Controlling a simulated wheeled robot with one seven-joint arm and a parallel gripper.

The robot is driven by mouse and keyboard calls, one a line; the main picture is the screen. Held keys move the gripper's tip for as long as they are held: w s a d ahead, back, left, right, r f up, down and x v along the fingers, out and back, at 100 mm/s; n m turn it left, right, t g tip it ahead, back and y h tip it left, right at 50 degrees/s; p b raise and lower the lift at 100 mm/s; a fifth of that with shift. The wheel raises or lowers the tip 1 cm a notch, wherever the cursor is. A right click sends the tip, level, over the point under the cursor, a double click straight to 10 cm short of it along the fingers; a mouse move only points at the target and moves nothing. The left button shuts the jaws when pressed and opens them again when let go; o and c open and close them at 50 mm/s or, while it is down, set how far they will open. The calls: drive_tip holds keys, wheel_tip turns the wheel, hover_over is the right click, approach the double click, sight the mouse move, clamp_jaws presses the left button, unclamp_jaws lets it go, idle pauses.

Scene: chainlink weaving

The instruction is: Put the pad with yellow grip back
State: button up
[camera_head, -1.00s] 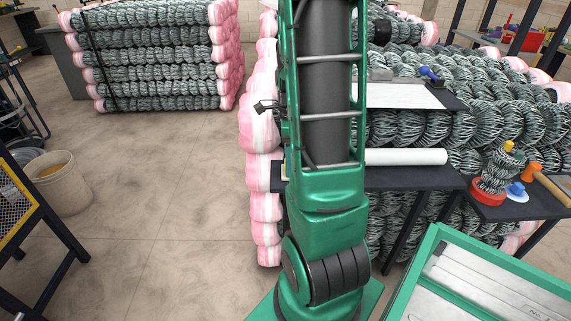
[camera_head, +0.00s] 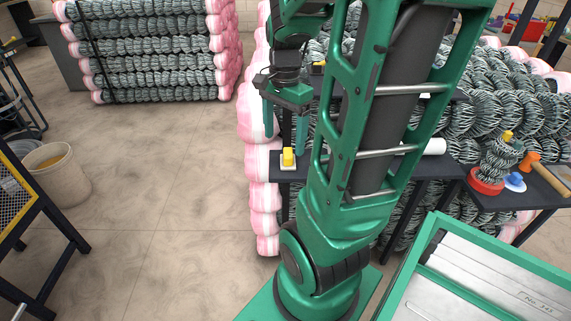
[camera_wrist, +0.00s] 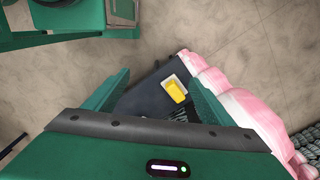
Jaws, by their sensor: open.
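A small white pad with a yellow grip (camera_head: 288,157) lies on the left end of a dark shelf (camera_head: 283,172), in front of pink-wrapped bundles. In the wrist view the pad's yellow grip (camera_wrist: 176,90) shows on the dark shelf (camera_wrist: 145,97), between my two fingers and nearer the right one. My gripper (camera_head: 285,136) is open and empty; its green fingers point down above and behind the pad in the head view. My gripper also shows in the wrist view (camera_wrist: 158,92), with its fingers spread and apart from the pad.
The dark shelf also holds a white roll (camera_head: 433,147), partly behind my arm. A side shelf holds a wire spool on a red base (camera_head: 490,180) and an orange-headed mallet (camera_head: 530,160). Pink-wrapped wire bundles (camera_head: 262,165) flank the shelf. Open floor (camera_head: 170,220) lies to the left.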

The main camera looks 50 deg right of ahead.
drive_tip(key=s+a+n, duration=0.8)
drive_tip(key=a+n, duration=0.1)
drive_tip(key=n, duration=0.3)
drive_tip(key=shift+s+f+n, duration=0.15)
drive_tip(key=shift+s+n, duration=0.15)
drive_tip(key=shift+s, duration=0.1)
drive_tip(key=shift+w+f, duration=0.25)
drive_tip(key=shift+w, duration=0.35)
idle(0.3)
